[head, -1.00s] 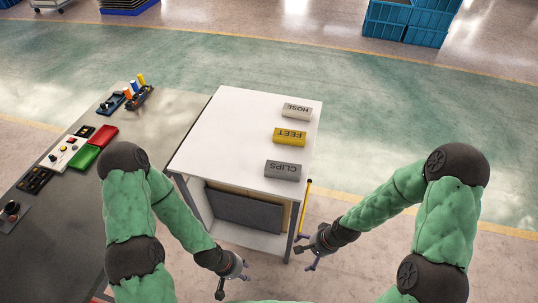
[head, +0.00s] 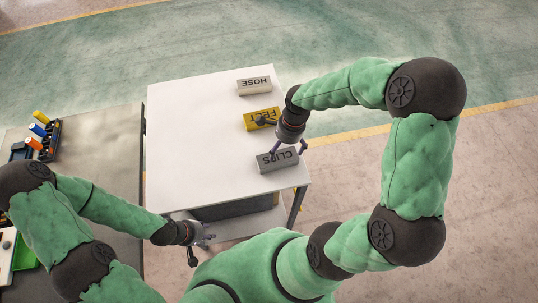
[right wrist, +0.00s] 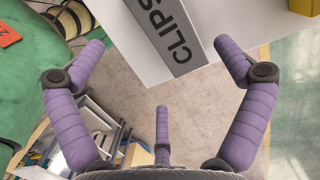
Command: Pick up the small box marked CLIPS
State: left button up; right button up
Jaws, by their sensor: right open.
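The grey box marked CLIPS (head: 277,161) lies on the white table top near its front right corner. In the right wrist view the CLIPS box (right wrist: 172,40) shows between the spread fingers, towards the top of the picture. My right gripper (head: 288,149) is over the box, its purple fingers spread and open; nothing is held. Whether a finger touches the box I cannot tell. My left gripper (head: 201,246) hangs in front of the table's near edge, away from the boxes; its fingers look spread, with nothing between them.
The yellow box marked FEET (head: 260,119) lies just behind, partly covered by my right gripper. The pale box marked HOSE (head: 254,86) lies farther back. The left part of the white table (head: 190,140) is clear. A grey bench (head: 108,150) stands to the left.

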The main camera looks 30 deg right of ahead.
aim_at(279, 160)
jog(key=f, duration=0.3)
jog(key=a+f, duration=0.1)
jog(key=f, duration=0.2)
jog(key=f+b, duration=0.1)
jog(key=f, duration=0.2)
jog(key=shift+w+a+f, duration=0.2)
jog(key=shift+f, duration=0.15)
jog(key=c, duration=1.1)
